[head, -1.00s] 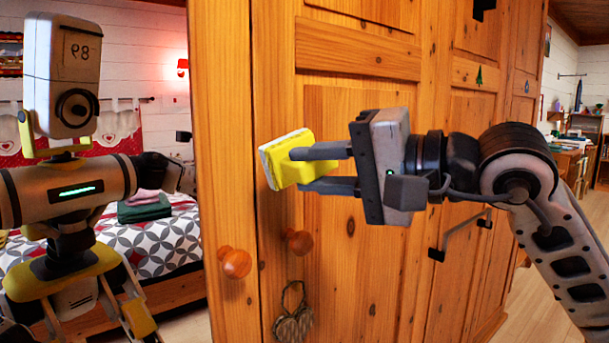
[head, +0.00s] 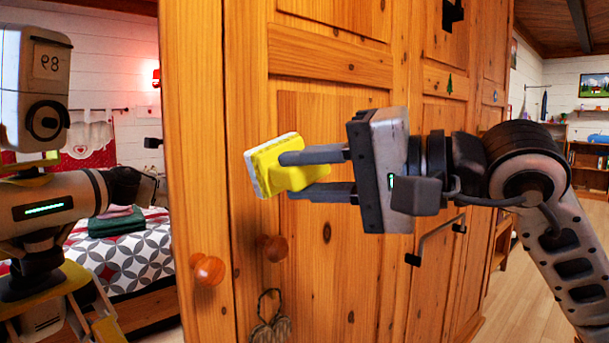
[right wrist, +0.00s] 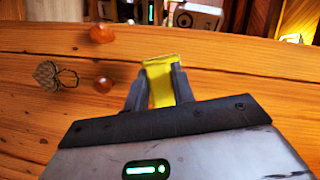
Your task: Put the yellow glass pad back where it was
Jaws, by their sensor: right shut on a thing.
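The yellow glass pad (head: 264,168) has a pale face on its left side and is slightly tilted. My right gripper (head: 289,176) is shut on it, one finger above the other in the head view. The gripper holds it in front of the wooden wardrobe, and I cannot tell whether it touches the door. In the right wrist view the pad (right wrist: 160,72) sits between the two fingertips, with the wooden front behind it. My left gripper does not show directly. No spot for the pad can be made out.
The wooden wardrobe (head: 330,110) fills the middle, with round knobs (head: 208,270) and a hanging heart ornament (head: 270,325). At the left a mirror reflects my own body and a bed (head: 130,250). Open floor (head: 525,295) lies at the right.

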